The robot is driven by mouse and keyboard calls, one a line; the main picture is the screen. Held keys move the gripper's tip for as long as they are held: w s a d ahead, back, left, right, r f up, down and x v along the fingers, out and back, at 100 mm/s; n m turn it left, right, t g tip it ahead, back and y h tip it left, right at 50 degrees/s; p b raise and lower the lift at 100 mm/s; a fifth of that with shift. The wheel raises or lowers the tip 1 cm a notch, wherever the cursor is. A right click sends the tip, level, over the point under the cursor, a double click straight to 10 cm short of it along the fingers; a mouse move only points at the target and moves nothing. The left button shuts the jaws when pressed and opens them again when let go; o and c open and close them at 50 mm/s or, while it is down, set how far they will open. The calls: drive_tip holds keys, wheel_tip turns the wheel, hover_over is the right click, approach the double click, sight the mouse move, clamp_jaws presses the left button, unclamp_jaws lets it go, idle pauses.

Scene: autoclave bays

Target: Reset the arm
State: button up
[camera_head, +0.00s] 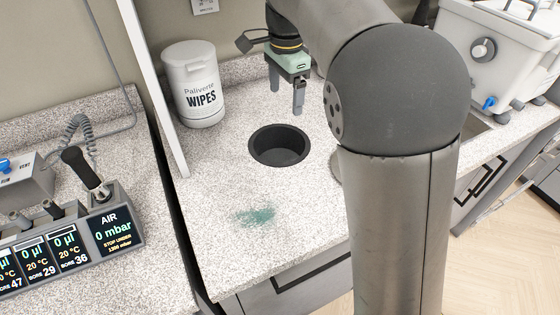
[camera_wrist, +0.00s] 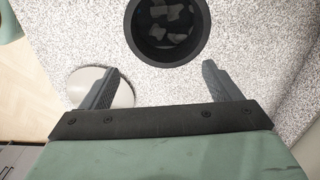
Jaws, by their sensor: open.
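My gripper (camera_head: 299,97) is above the speckled counter, just behind and to the right of a round black bin opening (camera_head: 280,146) in the head view. In the wrist view my gripper (camera_wrist: 160,85) shows its two dark fingers spread wide apart with nothing between them. The black opening (camera_wrist: 167,30) lies beyond the fingertips there, with crumpled pale scraps inside it. My arm crosses the right half of the head view and hides part of the counter.
A white tub of wipes (camera_head: 194,84) stands at the back left. A greenish smear (camera_head: 255,216) marks the front of the counter (camera_head: 222,255). A panel (camera_head: 155,85) separates the left counter with its instrument readout (camera_head: 110,230). A white appliance (camera_head: 497,52) stands at the right.

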drive_tip(key=s+d+f+n, duration=0.4)
drive_tip(key=s, duration=0.5)
drive_tip(key=s+d+f+n, duration=0.4)
drive_tip(key=s+d, duration=0.1)
drive_tip(key=s, duration=0.4)
drive_tip(key=s+d+f+n+p, duration=0.1)
drive_tip(key=s+d+f+n, duration=0.2)
drive_tip(key=s, duration=0.6)
drive_tip(key=shift+s+d+f+n, duration=0.15)
drive_tip(key=shift+d+f+n, duration=0.25)
drive_tip(key=shift+d+n, duration=0.45)
